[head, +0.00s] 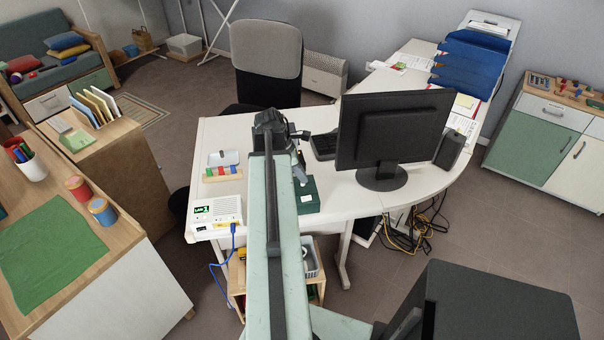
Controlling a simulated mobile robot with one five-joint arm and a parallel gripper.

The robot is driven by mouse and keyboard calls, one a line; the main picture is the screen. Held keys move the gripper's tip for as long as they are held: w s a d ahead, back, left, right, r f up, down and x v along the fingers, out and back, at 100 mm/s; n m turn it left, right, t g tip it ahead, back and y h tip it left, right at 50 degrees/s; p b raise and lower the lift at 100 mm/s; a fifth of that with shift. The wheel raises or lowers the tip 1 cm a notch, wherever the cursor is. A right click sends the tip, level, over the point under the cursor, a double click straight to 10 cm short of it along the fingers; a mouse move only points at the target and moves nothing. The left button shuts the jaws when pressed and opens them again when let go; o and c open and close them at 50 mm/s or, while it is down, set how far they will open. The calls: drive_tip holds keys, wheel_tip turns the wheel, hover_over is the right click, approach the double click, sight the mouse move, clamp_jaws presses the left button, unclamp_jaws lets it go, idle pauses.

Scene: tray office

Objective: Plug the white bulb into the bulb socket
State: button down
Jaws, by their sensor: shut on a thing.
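My arm reaches up over the white desk (340,200) in the head view. My gripper (301,179) is partly hidden by the arm and shows small and grey just above a dark green box (303,201). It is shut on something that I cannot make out. I cannot pick out the white bulb in this view. I cannot make out the bulb socket with certainty either, and my arm covers part of the desk near the green box.
A white device (217,212) with a green display and blue cable is at the desk's front left. A rack of coloured blocks (222,174) lies behind it. A monitor (394,130) stands right of my arm. A wooden cabinet with a green mat (48,252) is at left.

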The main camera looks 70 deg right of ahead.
drive_tip(key=c, duration=1.3)
unclamp_jaws()
drive_tip(key=shift+c, duration=0.2)
drive_tip(key=p+v, duration=0.7)
drive_tip(key=shift+w+r, duration=0.15)
drive_tip(key=shift+r, duration=0.2)
drive_tip(key=shift+a, duration=0.1)
